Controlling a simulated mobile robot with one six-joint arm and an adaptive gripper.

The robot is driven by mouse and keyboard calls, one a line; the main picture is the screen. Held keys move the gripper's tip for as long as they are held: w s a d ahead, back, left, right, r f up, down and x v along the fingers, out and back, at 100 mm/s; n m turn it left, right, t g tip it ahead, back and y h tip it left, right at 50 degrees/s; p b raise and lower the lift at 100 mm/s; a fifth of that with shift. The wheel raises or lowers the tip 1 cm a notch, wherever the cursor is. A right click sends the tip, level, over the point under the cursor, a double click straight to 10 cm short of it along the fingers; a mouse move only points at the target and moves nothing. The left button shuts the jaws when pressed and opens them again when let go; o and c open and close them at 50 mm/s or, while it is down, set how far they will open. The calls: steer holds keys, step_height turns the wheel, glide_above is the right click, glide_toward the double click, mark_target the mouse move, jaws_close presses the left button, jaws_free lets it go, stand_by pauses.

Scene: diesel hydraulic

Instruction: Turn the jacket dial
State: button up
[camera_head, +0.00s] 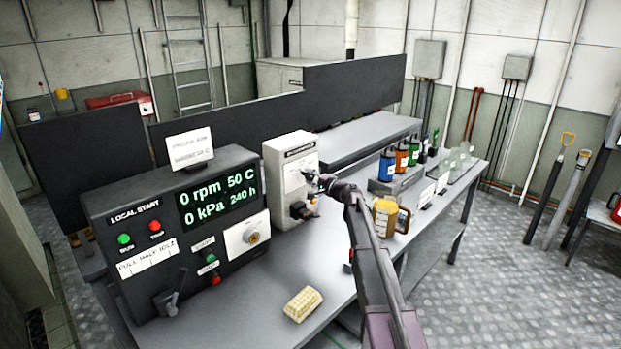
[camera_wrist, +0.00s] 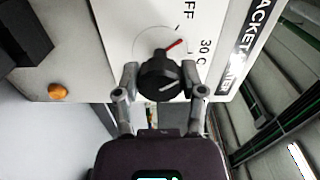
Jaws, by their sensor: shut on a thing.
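The jacket dial (camera_wrist: 160,77) is a round black knob with a red pointer on a white face. In the wrist view the pointer is angled between the "OFF" and "30 C" marks. My gripper (camera_wrist: 160,82) has one finger on each side of the knob and is shut on it. The jacket heater box (camera_head: 290,165) is a light grey box on the bench. In the head view my gripper (camera_head: 318,184) is at the front of this box and hides the dial.
A dark control panel (camera_head: 140,225) with a green display stands left of the box. An amber jar (camera_head: 385,217) and several coloured bottles (camera_head: 402,158) stand to the right. A yellow checked cloth (camera_head: 303,304) lies on the grey bench (camera_head: 255,305). An amber lamp (camera_wrist: 58,91) is on the box.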

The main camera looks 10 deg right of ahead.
steer(key=n, duration=0.4)
steer(key=shift+w+n, duration=0.15)
steer(key=shift+n, duration=0.15)
stand_by(0.4)
steer(key=o, duration=1.1)
steer(key=shift+o, duration=0.2)
steer(key=shift+s+d, duration=0.1)
steer(key=shift+s, duration=0.1)
steer(key=v, duration=1.1)
steer(key=shift+s+d, duration=0.2)
steer(key=shift+s, duration=0.1)
steer(key=shift+a, duration=0.1)
